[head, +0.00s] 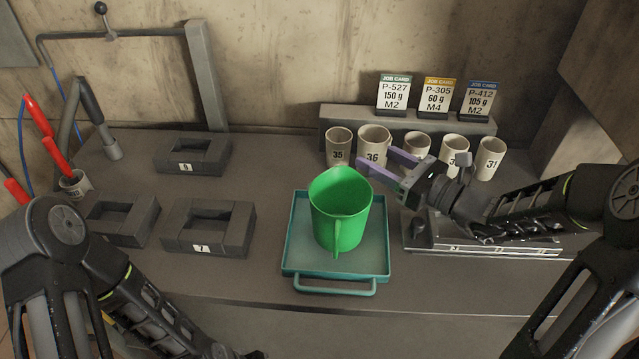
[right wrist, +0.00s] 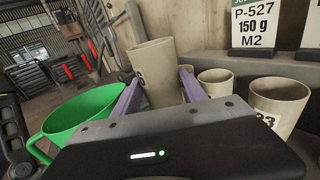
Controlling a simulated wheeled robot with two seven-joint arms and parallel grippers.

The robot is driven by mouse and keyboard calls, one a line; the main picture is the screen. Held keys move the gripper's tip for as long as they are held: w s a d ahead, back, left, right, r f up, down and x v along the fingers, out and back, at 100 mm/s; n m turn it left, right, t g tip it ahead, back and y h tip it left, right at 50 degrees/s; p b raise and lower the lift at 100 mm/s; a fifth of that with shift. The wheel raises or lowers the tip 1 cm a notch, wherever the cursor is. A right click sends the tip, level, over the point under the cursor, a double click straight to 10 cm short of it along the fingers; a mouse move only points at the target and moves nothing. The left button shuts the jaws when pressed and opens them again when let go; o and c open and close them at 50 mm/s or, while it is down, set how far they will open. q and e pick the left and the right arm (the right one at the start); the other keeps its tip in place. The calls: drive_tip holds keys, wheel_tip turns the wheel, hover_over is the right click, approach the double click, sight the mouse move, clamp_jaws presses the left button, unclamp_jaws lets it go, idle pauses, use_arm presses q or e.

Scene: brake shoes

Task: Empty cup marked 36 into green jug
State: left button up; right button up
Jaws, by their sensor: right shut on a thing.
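The beige cup marked 36 (head: 372,145) is upright between the purple fingers of my right gripper (head: 392,166), which is shut on it. In the right wrist view, the cup (right wrist: 158,72) stands between the two fingers, its number partly hidden. I cannot tell how far its base is above the bench. The green jug (head: 340,212) stands upright, open at the top, in front of and to the left of the cup. The jug's rim also shows at the left of the right wrist view (right wrist: 75,115). My left arm shows at lower left, but its gripper is out of view.
The jug stands on a teal tray (head: 300,262). A cup marked 35 (head: 338,146) is close left of cup 36; several more cups, including one marked 31 (head: 490,158), stand to the right. Job cards (head: 438,98) stand behind. Dark fixtures (head: 205,228) lie left.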

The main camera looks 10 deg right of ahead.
sight(375, 148)
drive_tip(key=shift+s+d, duration=0.15)
drive_tip(key=shift+d, duration=0.1)
drive_tip(key=shift+a+r, duration=0.15)
drive_tip(key=shift+a, duration=0.05)
drive_tip(key=shift+s+r+n, duration=0.15)
drive_tip(key=shift+r+n, duration=0.2)
drive_tip(key=shift+n, duration=0.15)
drive_tip(key=shift+s+a+r+n+b, duration=0.15)
drive_tip(key=shift+a+r+n+b, duration=0.1)
drive_tip(key=shift+r+n+b, duration=0.25)
drive_tip(key=shift+s+a+r+n, duration=0.15)
drive_tip(key=shift+r+n, duration=0.35)
drive_tip(key=shift+r, duration=0.05)
drive_tip(key=shift+s+a+r+n, duration=0.1)
drive_tip(key=shift+s+r+n, duration=0.05)
drive_tip(key=shift+r+n, duration=0.4)
drive_tip(key=shift+s+a+r+n+b, duration=0.1)
drive_tip(key=shift+s+a+n+b, duration=0.1)
drive_tip(key=shift+n+b, duration=0.35)
drive_tip(key=shift+s+a+r+n+y+b, duration=0.3)
drive_tip(key=shift+s+a+r+n+b, duration=0.15)
drive_tip(key=shift+n+b, duration=0.35)
drive_tip(key=shift+r+n, duration=0.2)
drive_tip(key=shift+n, duration=0.1)
drive_tip(key=shift+s, duration=0.1)
